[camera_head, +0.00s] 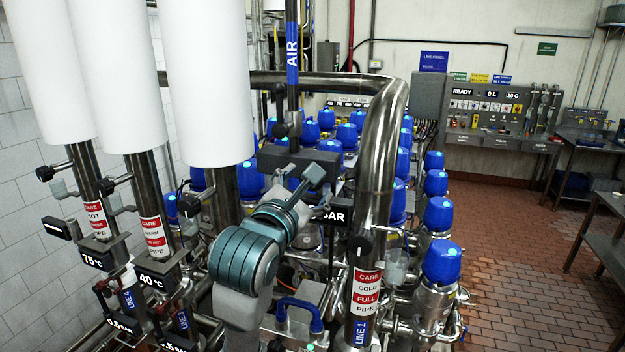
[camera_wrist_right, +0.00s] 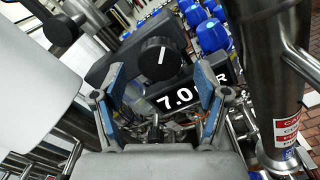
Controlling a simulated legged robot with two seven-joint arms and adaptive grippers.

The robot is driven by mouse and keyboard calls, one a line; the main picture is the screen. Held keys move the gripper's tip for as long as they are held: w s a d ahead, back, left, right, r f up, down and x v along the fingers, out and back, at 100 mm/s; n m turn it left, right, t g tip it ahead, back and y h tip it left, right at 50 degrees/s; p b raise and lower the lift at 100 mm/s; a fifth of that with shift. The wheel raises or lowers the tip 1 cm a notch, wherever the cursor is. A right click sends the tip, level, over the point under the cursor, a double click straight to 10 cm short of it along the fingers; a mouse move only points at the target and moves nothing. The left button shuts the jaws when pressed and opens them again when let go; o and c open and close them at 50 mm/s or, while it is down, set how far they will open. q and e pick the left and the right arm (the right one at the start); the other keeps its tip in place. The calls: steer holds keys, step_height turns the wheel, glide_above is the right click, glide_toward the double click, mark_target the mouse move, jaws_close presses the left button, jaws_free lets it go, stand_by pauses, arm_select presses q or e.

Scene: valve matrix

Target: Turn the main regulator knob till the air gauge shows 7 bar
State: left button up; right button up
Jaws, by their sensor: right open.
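The main regulator knob (camera_wrist_right: 160,60) is a round black knob with a white pointer line, tilted slightly right of upright in the right wrist view. It sits on a dark block, which shows in the head view (camera_head: 290,163). The air gauge display (camera_wrist_right: 181,97) below the knob reads 7.0, its unit partly covered by a finger. My right gripper (camera_wrist_right: 167,72) is open, with a blue-padded finger on each side of the knob and gaps visible. My right wrist hides the knob in the head view. My left gripper is not visible.
A thick bent steel pipe (camera_head: 381,180) stands close to the right of my right arm. White-clad pipes (camera_head: 209,80) stand at left. Blue-capped valves (camera_head: 441,262) fill the area behind and to the right. The brick floor (camera_head: 530,270) is open further right.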

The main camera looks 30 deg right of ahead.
steer(key=v, duration=0.7)
steer(key=shift+a, duration=0.2)
steer(key=shift+w+d+f, duration=0.1)
steer(key=shift+f, duration=0.05)
